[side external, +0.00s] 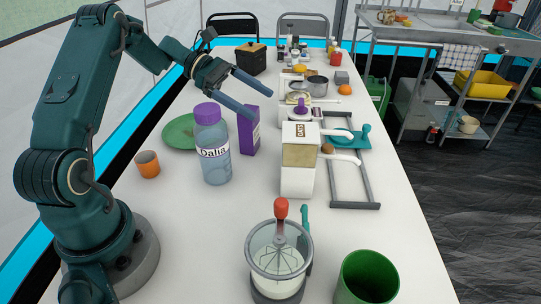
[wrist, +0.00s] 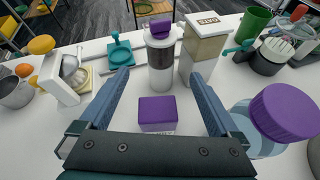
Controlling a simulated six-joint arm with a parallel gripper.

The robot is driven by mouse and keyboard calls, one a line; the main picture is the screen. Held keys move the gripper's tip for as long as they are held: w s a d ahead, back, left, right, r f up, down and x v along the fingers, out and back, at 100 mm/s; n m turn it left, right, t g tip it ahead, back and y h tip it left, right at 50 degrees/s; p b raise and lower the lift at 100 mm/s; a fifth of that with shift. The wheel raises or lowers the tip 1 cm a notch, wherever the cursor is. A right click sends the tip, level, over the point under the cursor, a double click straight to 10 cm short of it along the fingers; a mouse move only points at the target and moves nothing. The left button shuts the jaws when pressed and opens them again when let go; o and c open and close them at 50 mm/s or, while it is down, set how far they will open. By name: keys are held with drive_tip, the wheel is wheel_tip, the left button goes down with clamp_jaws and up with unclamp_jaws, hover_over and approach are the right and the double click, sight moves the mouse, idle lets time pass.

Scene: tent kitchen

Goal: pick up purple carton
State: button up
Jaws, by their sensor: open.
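The purple carton (side external: 248,132) stands upright on the white table in the side view, just behind and right of a clear bottle with a purple cap. In the wrist view the carton's purple top (wrist: 157,108) lies between my two fingers, nearer their base than their tips. My gripper (side external: 253,92) is open and empty, its fingers spread above the carton in the side view. The wrist view shows the gripper (wrist: 160,85) with one finger on each side of the carton and space between. The carton's lower part is mostly hidden in the wrist view.
The bottle labelled Dalia (side external: 215,150) stands close beside the carton. A green plate (side external: 180,132) and an orange cup (side external: 148,164) are to its left. A white and tan dispenser (side external: 299,160), a grey rail frame (side external: 356,205) and a purple-lidded jar (wrist: 161,52) stand beyond.

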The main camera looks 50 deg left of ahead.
sight(249, 131)
drive_tip(key=a+f, duration=0.1)
drive_tip(key=a+f+n, duration=0.1)
drive_tip(key=s+f+n, duration=0.1)
drive_tip(key=f, duration=0.1)
drive_tip(key=shift+s+a+t, duration=0.1)
drive_tip(key=shift+a+t, duration=0.3)
drive_tip(key=shift+x, duration=2.4)
drive_tip(key=c, duration=1.5)
drive_tip(key=shift+r, duration=0.1)
clamp_jaws()
drive_tip(key=shift+r, duration=0.1)
